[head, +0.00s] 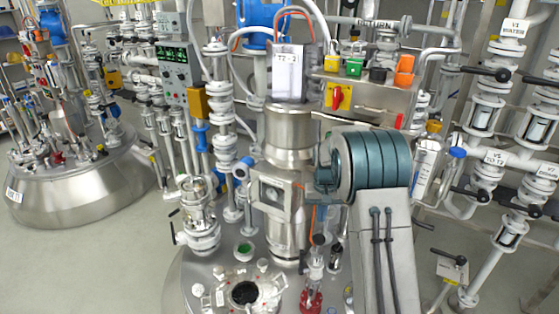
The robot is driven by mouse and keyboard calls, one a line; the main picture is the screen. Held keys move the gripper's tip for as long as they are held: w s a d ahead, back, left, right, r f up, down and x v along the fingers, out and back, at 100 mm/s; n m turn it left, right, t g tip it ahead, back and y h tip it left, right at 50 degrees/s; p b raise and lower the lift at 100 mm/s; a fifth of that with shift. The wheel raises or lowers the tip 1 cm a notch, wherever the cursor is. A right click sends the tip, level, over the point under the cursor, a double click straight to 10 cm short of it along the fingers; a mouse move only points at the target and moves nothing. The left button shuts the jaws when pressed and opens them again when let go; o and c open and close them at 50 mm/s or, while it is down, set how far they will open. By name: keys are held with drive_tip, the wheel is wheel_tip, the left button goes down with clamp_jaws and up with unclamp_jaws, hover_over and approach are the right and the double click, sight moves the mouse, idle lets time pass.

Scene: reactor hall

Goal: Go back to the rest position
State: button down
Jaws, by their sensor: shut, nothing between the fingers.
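My arm rises from the bottom right of the head view. Its grey link and ribbed teal joint stand in front of the reactor's metal column (289,130). The joint's left end is close to the column in the picture; I cannot tell the gap between them. My gripper's fingers do not show; the end of the arm is out of sight, perhaps behind the joint.
Below is a steel reactor lid (205,285) with an open dark port (244,292), a glass valve fitting (199,225) and red-based glassware (311,297). A switch box (365,92) and white valve piping (495,157) stand right. A second vessel (75,185) stands left, with clear floor (100,265) before it.

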drive_tip(key=s+r+t, duration=0.2)
drive_tip(key=s+r, duration=1.2)
drive_tip(key=s, duration=0.2)
drive_tip(key=s+a+t, duration=0.1)
drive_tip(key=s, duration=1.7)
drive_tip(key=shift+s+a+r+n, duration=0.15)
drive_tip(key=shift+a+r+n, duration=0.1)
drive_tip(key=shift+n, duration=0.15)
